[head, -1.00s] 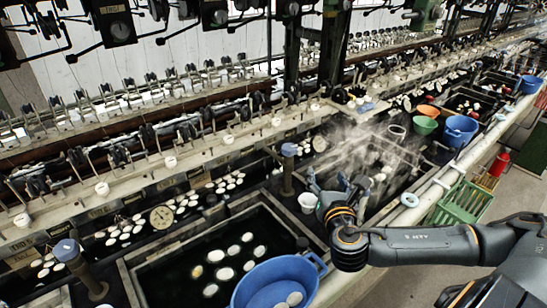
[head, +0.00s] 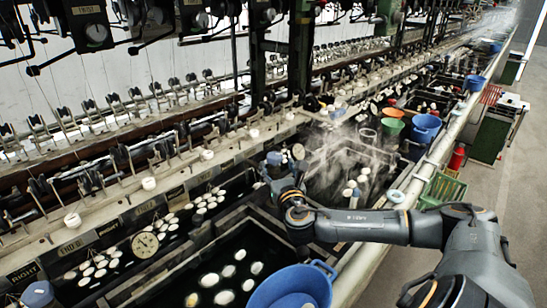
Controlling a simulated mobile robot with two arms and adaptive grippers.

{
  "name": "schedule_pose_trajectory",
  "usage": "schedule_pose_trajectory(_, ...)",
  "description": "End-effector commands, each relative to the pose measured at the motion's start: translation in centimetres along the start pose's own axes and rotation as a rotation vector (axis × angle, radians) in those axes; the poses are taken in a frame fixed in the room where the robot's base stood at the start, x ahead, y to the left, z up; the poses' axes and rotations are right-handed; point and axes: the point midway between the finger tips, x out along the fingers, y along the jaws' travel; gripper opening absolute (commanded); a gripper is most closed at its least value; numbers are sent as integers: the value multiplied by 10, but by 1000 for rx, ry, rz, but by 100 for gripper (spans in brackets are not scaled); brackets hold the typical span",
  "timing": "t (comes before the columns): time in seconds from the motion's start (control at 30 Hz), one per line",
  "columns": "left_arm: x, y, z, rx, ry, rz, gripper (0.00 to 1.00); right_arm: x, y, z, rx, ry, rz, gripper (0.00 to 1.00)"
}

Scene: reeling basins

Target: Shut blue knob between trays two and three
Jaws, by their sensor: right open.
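A blue knob (head: 274,158) tops a post between two dark water basins, near the middle of the head view. My right gripper (head: 279,174) is open, its fingers close to the knob. The gripper overlaps the post below, and I cannot tell whether it touches the knob. A second blue knob (head: 38,294) on a post stands at the bottom left. The near basin (head: 222,228) holds several pale cocoons in dark water. My left gripper is not in view.
A blue tub (head: 292,287) sits at the near basin's front corner. Steam rises over the basin beyond my gripper. Green (head: 393,125) and blue (head: 425,127) bowls and a green crate (head: 443,189) lie farther right. A round dial (head: 145,245) is at left.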

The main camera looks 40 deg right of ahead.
Motion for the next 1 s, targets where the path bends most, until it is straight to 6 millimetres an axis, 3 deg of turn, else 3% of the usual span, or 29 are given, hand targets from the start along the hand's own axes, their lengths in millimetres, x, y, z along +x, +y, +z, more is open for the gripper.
schedule_pose_trajectory(0.1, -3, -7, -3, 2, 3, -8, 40, 22, 0, 1, 2, 0, -2, 65)
schedule_pose_trajectory(0.3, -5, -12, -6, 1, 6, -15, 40, 43, 0, 0, 1, 1, -1, 65)
schedule_pose_trajectory(0.67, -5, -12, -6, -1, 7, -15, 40, 48, 0, -1, -1, 1, 1, 65)
schedule_pose_trajectory(0.73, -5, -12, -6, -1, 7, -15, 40, 48, 0, -1, -1, 1, 1, 56)
schedule_pose_trajectory(0.97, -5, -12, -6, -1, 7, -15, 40, 48, 0, 0, -1, 1, 1, 10)
schedule_pose_trajectory(1.0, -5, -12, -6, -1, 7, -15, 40, 48, 0, 0, -1, 1, 1, 9)
